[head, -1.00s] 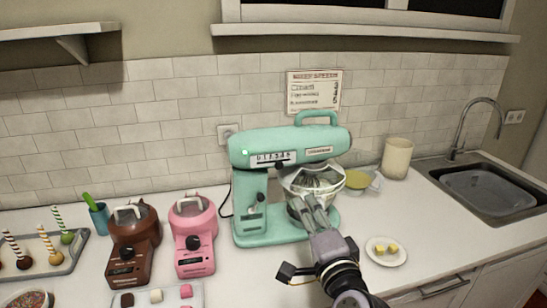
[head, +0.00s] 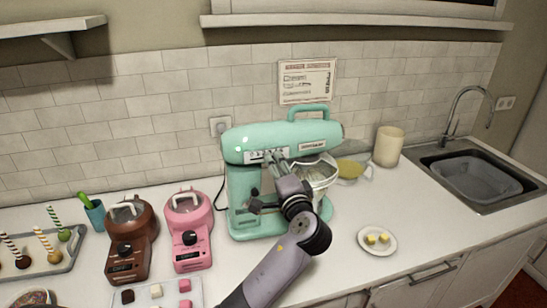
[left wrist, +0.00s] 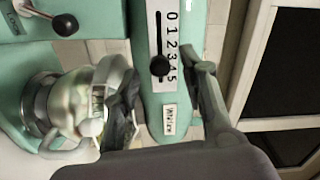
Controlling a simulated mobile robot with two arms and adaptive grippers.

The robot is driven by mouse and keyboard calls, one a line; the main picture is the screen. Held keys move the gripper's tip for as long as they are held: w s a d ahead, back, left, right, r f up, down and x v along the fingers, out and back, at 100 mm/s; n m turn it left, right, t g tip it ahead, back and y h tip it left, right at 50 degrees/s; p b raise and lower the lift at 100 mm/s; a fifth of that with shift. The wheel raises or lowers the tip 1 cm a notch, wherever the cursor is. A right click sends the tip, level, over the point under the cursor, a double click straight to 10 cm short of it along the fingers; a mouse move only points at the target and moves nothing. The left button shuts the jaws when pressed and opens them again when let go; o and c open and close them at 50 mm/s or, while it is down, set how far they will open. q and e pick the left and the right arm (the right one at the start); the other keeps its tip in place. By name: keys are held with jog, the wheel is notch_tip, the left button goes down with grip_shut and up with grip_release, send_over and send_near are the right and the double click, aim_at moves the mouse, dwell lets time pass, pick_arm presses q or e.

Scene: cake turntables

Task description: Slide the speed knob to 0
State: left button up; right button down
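The mint stand mixer (head: 262,138) stands on the counter against the tiled wall. Its white speed scale (head: 256,156) runs along the head, and the fingers cover part of it. The black speed knob (left wrist: 159,66) sits in the slot at about the 4 mark. My left gripper (head: 279,162) is in front of the mixer head. Its open fingers (left wrist: 167,75) are on either side of the knob, with gaps showing. My right gripper is not in view.
A black-tipped lever (left wrist: 65,25) and the metal bowl (left wrist: 85,100) are close to the left gripper. Pink (head: 188,225) and brown (head: 130,240) machines stand to the left. A plate with yellow cubes (head: 364,245) is at right, near the sink (head: 475,180).

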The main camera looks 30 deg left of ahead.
pick_arm(q)
jog(key=shift+x, duration=1.5)
grip_shut()
